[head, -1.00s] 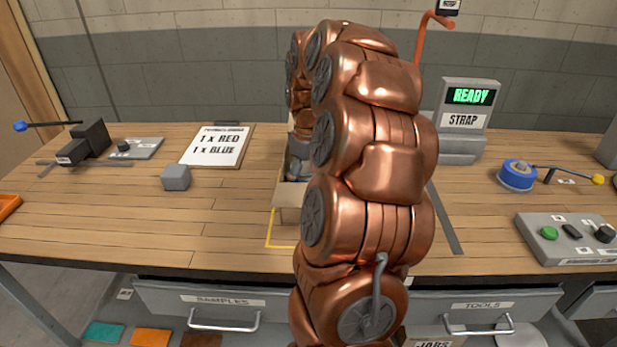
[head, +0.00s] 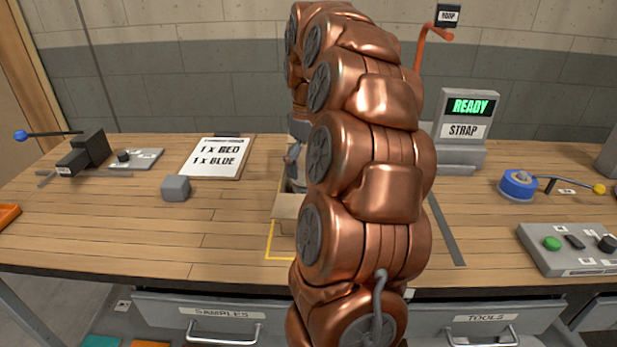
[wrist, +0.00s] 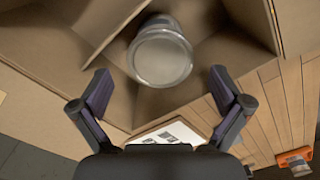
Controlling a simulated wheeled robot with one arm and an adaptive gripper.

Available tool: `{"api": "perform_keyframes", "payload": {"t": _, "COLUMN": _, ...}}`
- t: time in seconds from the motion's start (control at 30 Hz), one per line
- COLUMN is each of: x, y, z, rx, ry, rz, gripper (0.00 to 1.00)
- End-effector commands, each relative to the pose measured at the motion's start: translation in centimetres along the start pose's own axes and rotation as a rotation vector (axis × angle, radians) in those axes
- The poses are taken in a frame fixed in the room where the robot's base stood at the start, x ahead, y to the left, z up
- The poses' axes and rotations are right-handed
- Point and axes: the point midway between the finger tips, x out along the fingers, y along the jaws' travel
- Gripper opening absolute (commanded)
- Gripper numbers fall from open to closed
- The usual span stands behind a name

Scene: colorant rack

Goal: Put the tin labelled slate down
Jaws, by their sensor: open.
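A round tin with a pale grey lid (wrist: 162,60) stands in a compartment of an open cardboard box in the wrist view. Its label is not visible, so I cannot read a colour name. My gripper (wrist: 160,92) is open, its two dark fingers spread wide, and nothing is between the fingertips. The tin is just beyond the fingertips, apart from both.
A sheet reading 1 x RED, 1 x BLUE (head: 217,158) and a grey block (head: 175,188) lie left of the box.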

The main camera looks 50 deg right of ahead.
Motion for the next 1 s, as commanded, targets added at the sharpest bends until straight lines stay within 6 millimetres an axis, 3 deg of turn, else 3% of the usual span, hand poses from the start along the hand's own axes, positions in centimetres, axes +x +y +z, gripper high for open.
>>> {"api": "perform_keyframes", "payload": {"t": 0.4, "x": -4.2, "y": 0.0, "z": 0.0, "rx": 0.001, "ry": 0.001, "rz": 0.001, "gripper": 1.0}}
{"api": "perform_keyframes", "payload": {"t": 1.0, "x": -4.8, "y": 0.0, "z": 0.0, "rx": 0.0, "ry": 0.001, "rz": 0.001, "gripper": 1.0}}
